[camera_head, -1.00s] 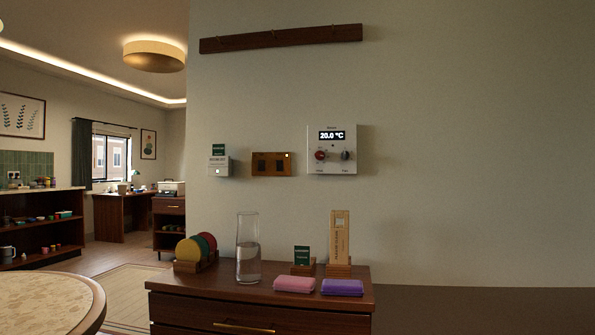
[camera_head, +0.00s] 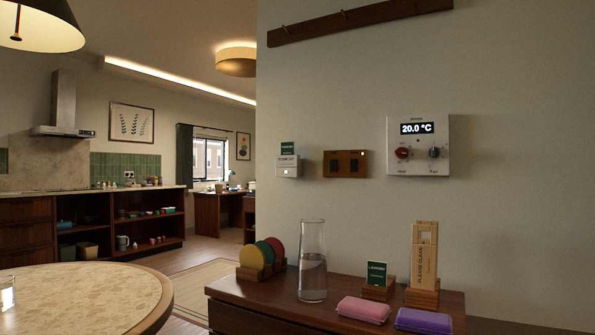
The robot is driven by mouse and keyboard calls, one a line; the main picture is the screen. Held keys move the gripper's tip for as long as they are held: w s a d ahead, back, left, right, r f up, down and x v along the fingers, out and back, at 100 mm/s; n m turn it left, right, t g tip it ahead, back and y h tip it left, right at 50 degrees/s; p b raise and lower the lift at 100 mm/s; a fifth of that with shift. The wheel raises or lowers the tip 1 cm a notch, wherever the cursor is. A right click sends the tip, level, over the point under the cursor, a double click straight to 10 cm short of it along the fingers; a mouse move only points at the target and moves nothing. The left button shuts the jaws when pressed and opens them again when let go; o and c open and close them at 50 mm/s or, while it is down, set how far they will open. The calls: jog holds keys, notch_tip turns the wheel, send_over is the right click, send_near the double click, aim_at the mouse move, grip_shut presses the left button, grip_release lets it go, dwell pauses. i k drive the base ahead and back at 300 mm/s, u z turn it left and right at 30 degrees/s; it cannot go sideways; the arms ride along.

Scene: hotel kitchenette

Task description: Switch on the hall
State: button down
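A brown wooden switch plate (camera_head: 345,164) with two dark rockers is on the wall. A small light glows at its upper right. To its left is a white key-card holder (camera_head: 289,166) with a dark green card standing in it. To its right is a white thermostat panel (camera_head: 418,145) showing 20.0 °C, with a red knob and a dark knob. Which rocker belongs to the hall cannot be read here. My gripper is not in view.
A dark wooden cabinet (camera_head: 262,298) stands below the panels. It bears coloured discs (camera_head: 262,254) in a rack, a glass carafe (camera_head: 312,262), a wooden sign (camera_head: 423,256), a small green sign (camera_head: 377,274), and pink (camera_head: 363,310) and purple (camera_head: 423,321) cases. A round table (camera_head: 80,295) is at lower left.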

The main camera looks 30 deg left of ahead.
aim_at(333, 162)
jog(key=u, duration=0.65)
jog(key=i, duration=0.6)
jog(key=u, duration=0.65)
